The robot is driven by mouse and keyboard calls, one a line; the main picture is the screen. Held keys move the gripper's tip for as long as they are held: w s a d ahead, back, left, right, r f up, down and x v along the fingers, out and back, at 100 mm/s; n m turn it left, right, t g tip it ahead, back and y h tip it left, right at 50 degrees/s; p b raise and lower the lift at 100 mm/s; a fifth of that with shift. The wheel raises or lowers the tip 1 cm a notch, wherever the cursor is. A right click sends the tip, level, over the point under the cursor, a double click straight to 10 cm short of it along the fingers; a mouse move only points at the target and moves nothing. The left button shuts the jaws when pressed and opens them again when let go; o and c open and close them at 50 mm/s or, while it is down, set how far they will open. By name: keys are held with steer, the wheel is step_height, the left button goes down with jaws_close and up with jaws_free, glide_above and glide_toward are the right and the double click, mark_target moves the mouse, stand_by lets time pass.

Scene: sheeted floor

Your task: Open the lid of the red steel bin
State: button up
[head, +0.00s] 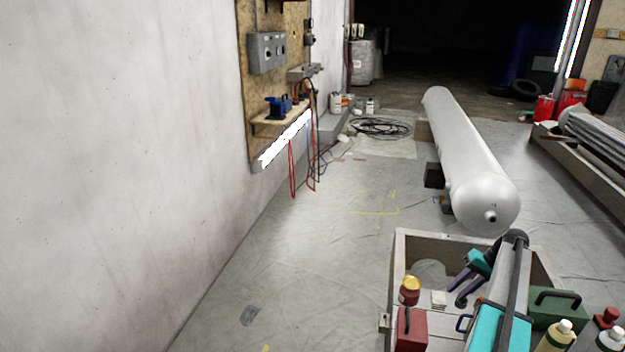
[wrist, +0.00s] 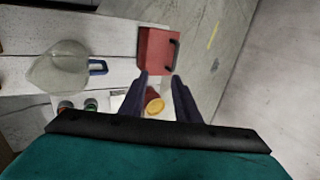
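The red steel bin (head: 411,330) is a small red box at the near left of the wooden bench, with its top looking shut. In the wrist view the bin (wrist: 154,50) shows a dark handle on its right side. My gripper (head: 454,294) is above the bench, to the right of and beyond the bin. In the wrist view my gripper (wrist: 160,77) has its two dark fingers apart with nothing between the tips. The bin lies just past the fingertips in that view, and I cannot tell the height gap.
A red can with a yellow top (head: 410,291) stands close behind the bin; it also shows between the fingers' bases (wrist: 154,103). A clear jug (wrist: 60,70) with a blue handle stands nearby. A green box (head: 558,308) and bottles (head: 556,338) are at right.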

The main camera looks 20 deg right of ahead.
steer(key=w+a+f+n+g+y+p, duration=0.1)
steer(key=w+a+f, duration=0.2)
steer(key=a, duration=0.6)
steer(key=w+a+f+n+g+y+p, duration=0.1)
steer(key=w+a+f, duration=0.3)
steer(key=a, duration=0.4)
steer(key=s+a+f+n+g+p, duration=0.1)
steer(key=s+a+f+g, duration=0.2)
steer(key=a, duration=0.7)
steer(key=s+a+f+n+p, duration=0.15)
steer(key=a+f, duration=0.35)
steer(key=a, duration=0.6)
steer(key=s+a+f+n+g+h+p, duration=0.1)
steer(key=s+a+f+n+g+h, duration=0.35)
steer(key=s+a, duration=1)
steer(key=s+f+m+t+h+p, duration=0.1)
steer(key=s+f+m+h, duration=0.1)
steer(key=s, duration=1.2)
steer(key=shift+s+a+f+m, duration=0.3)
steer(key=shift+f+m, duration=0.1)
steer(key=shift+f, duration=0.2)
